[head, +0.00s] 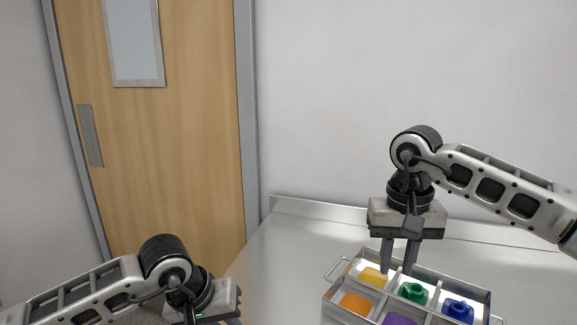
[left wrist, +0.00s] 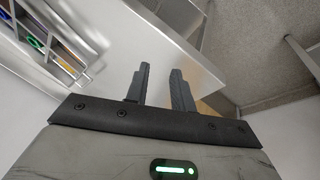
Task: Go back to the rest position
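My right gripper (head: 397,268) points straight down over the back of a divided tray (head: 335,285) on the counter. Its two fingers are apart, with nothing visible between them. The fingertips are close to the yellow and green pieces; I cannot tell whether they touch the tray. My left gripper shows in the left wrist view (left wrist: 160,85) with its fingers apart and empty. In the head view its wrist is at the bottom edge, left of the tray, and its fingers are cut off.
The tray holds a yellow piece (head: 373,277), a green piece (head: 413,293), a blue piece (head: 458,310), an orange piece (head: 356,303) and a purple piece (head: 398,319). The metal counter (head: 285,260) is bare left of the tray. A wall and a wooden door (head: 190,150) stand behind.

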